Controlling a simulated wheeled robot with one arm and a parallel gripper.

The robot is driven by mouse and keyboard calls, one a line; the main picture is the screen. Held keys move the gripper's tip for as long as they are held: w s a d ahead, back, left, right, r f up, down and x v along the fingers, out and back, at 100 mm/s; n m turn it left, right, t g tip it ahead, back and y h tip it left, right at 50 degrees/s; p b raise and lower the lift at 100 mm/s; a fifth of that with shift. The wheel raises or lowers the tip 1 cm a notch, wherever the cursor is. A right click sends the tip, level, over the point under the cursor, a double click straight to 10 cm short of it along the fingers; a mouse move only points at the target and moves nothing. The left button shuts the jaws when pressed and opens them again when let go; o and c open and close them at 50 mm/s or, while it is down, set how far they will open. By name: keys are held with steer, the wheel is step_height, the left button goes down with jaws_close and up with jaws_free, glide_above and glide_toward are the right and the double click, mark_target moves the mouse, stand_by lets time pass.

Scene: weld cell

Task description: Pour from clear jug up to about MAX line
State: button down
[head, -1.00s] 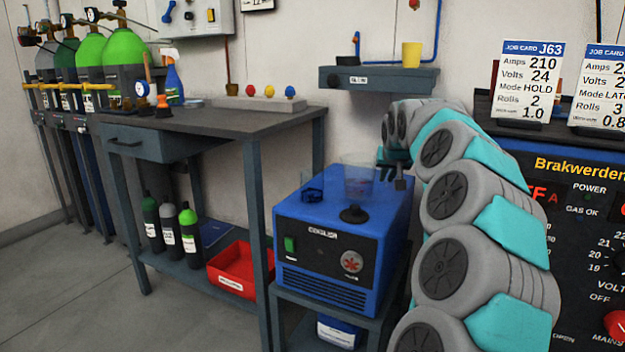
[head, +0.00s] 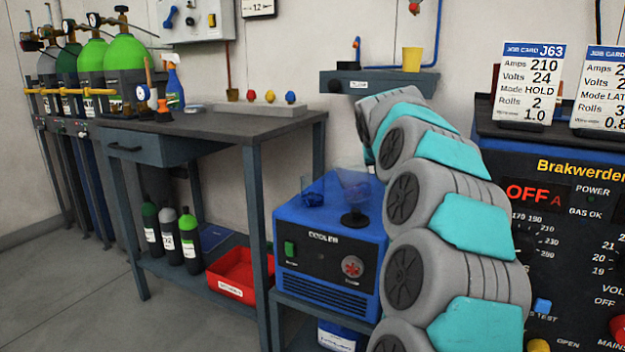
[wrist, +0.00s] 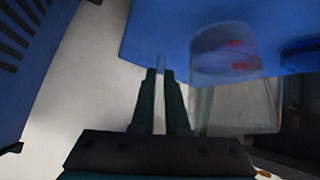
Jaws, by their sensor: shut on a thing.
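The clear jug (head: 354,184) is above the blue cooler's top in the head view, tilted, with its lower part close to the black round fitting (head: 355,218). It also shows in the wrist view (wrist: 240,110), to the right of my gripper (wrist: 162,78). The fingers are closed around a thin clear part, apparently the jug's handle. My arm hides the gripper in the head view.
The blue cooler (head: 325,270) stands on a low grey stand. A grey workbench (head: 215,122) is to its left, with a red bin (head: 235,275) below. A wall shelf (head: 375,82) with a yellow cup (head: 412,60) is above. A welding machine (head: 570,190) is at right.

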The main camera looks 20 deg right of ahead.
steer(key=w+a+r+n+g+h+p, duration=0.1)
steer(key=w+a+r+n+h+p, duration=0.2)
steer(key=r, duration=0.6)
steer(key=shift+a+g+h, duration=0.4)
steer(key=shift+a+h, duration=0.8)
steer(key=shift+a+r+n+h+p, duration=0.3)
steer(key=shift+r+p, duration=0.1)
steer(key=shift+r, duration=0.1)
steer(key=shift+w+a+n+h, duration=0.25)
steer(key=shift+a+n+h, duration=0.1)
steer(key=shift+n+h, duration=0.05)
steer(key=shift+s+d+h, duration=0.1)
steer(key=shift+d+h, duration=0.2)
steer(key=shift+d, duration=0.15)
stand_by(0.9)
steer(key=shift+w+a+r+n+h, duration=0.25)
steer(key=shift+a+r+n+h, duration=0.25)
steer(key=shift+r, duration=0.05)
stand_by(3.1)
